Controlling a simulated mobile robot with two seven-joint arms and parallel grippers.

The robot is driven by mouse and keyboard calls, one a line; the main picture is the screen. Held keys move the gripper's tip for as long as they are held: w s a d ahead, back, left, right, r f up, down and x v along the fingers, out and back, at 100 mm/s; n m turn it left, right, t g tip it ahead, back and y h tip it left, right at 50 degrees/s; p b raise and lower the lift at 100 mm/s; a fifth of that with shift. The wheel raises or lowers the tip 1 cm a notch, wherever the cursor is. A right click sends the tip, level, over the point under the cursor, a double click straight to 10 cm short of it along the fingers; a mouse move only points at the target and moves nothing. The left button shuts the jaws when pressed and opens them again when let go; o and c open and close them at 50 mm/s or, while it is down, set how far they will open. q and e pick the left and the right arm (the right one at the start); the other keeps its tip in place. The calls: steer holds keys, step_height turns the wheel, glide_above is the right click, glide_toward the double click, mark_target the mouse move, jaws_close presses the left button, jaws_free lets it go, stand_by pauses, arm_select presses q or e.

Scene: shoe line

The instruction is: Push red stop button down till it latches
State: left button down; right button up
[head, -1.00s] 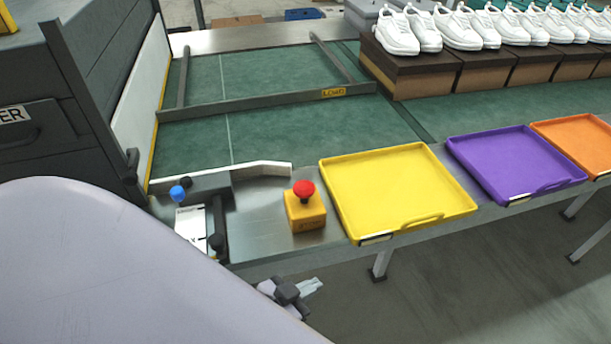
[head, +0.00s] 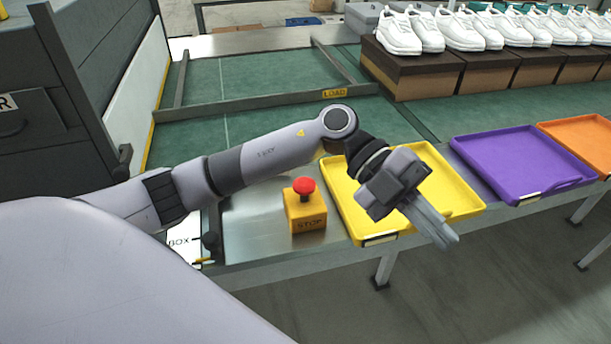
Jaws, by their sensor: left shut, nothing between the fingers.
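The red stop button (head: 304,186) is a mushroom cap on a yellow box (head: 306,215) marked STOP. The box stands on the metal ledge, left of the yellow tray. The cap sits above the box top with a short dark stem showing under it. My left gripper (head: 447,240) is shut and empty, over the front right part of the yellow tray, to the right of the button and apart from it. My right gripper is not in view.
The yellow tray (head: 462,207) stands right of the box, with purple (head: 525,160) and orange (head: 590,135) trays beyond. White shoes (head: 465,30) on brown boxes line the back. A green belt (head: 270,70) with a LOAD bar lies behind. Bare metal ledge (head: 250,235) is left of the button.

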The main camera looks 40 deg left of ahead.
arm_select(q)
steer(key=w+a+f+t+y, duration=0.1)
steer(key=w+a+y, duration=0.2)
steer(key=a+y, duration=0.25)
step_height(320, 180, up, 7)
steer(key=n+t+y+b, duration=0.25)
steer(key=n+y, duration=0.35)
steer(key=y, duration=0.3)
glide_above(305, 183)
steer(key=shift+s+d+f+t, duration=0.15)
steer(key=shift+d+f+t, duration=0.05)
steer(key=shift+d+t, duration=0.05)
step_height(305, 183, down, 14)
steer(key=shift+a+f+b, duration=0.1)
steer(key=shift+a+b, duration=0.05)
steer(key=shift+b, duration=0.35)
